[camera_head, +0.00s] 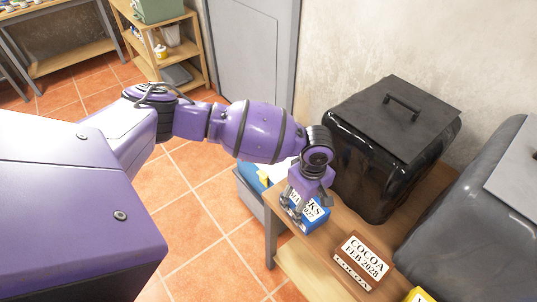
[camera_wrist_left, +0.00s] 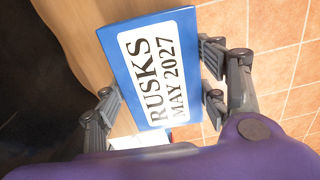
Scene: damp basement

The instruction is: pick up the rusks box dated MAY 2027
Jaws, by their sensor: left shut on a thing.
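The rusks box (camera_head: 314,215) is blue with a white label. Its label reads RUSKS MAY 2027 in the left wrist view (camera_wrist_left: 152,66). My left gripper (camera_head: 304,208) reaches down over it at the left edge of the wooden table. In the left wrist view the fingers (camera_wrist_left: 160,88) are shut on the box, one on each side. The fingers hide part of the label in the head view. I cannot tell whether the box rests on the table or is slightly above it. My right gripper is not in view.
A brown COCOA FEB 2028 box (camera_head: 362,257) stands nearby on the wooden table (camera_head: 318,240). A black lidded bin (camera_head: 375,160) stands behind, a grey container (camera_head: 480,215) at right. A yellow item (camera_head: 419,295) shows at the bottom. A grey bin (camera_head: 250,198) stands left, below the tabletop.

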